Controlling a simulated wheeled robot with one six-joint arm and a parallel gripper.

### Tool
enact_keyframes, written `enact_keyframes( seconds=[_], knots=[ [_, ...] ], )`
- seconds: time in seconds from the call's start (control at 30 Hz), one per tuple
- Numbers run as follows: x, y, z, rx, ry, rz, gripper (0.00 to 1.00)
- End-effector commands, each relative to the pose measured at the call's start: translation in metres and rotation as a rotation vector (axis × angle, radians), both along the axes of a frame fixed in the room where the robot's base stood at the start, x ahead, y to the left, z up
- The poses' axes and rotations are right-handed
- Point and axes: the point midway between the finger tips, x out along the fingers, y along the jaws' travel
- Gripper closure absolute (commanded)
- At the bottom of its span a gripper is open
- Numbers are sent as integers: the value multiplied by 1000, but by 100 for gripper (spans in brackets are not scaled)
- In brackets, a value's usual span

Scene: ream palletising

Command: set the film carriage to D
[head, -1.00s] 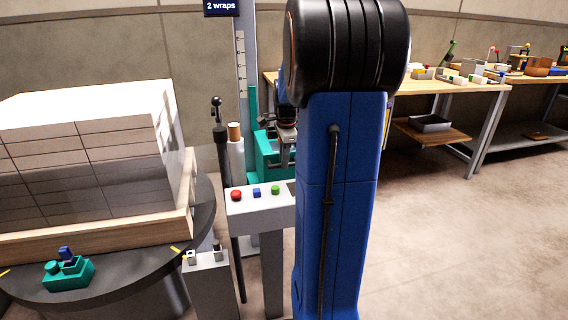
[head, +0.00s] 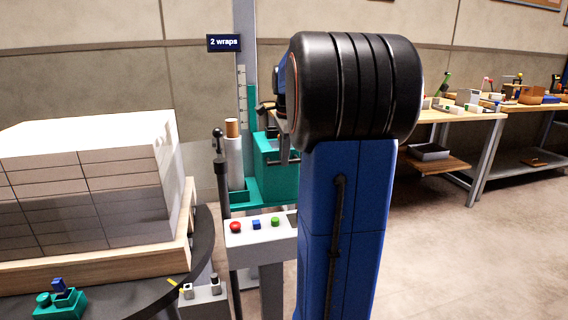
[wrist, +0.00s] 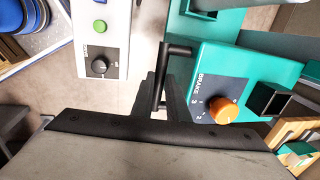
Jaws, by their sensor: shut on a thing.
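The teal film carriage (head: 272,165) sits on the grey mast (head: 244,55), with a white film roll (head: 234,160) on its left. A marked scale (head: 242,88) runs up the mast, but its letters are too small to read. In the wrist view the carriage's teal housing (wrist: 228,65) carries a BRAKE dial with an orange knob (wrist: 223,110). My gripper (wrist: 160,98) is shut on the black carriage handle (wrist: 163,75) beside that dial. In the head view my arm partly hides the gripper and the carriage's right side.
A control box (head: 262,238) with red, blue and green buttons stands below the carriage. A wrapped ream stack (head: 85,185) on a wooden pallet (head: 100,240) fills the dark turntable at left. A sign (head: 224,43) reads "2 wraps". Cluttered workbenches stand at right; the floor before them is clear.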

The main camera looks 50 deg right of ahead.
Motion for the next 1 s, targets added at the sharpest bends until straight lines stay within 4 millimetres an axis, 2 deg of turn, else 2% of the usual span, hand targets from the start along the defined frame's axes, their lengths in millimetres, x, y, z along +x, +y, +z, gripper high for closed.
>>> enact_keyframes(
  seconds=[0.47, 0.5, 0.53, 0.57, 0.87, 1.0],
  knots=[
    [0, 0, 4, -1, -1, 0, 100],
    [0, 0, 4, -1, -1, 0, 77],
    [0, 0, 4, -1, -1, 0, 70],
    [0, 0, 4, -1, -1, 0, 67],
    [0, 0, 4, 0, 0, 0, 67],
    [-1, 1, 14, -1, -1, 0, 67]
  ],
)
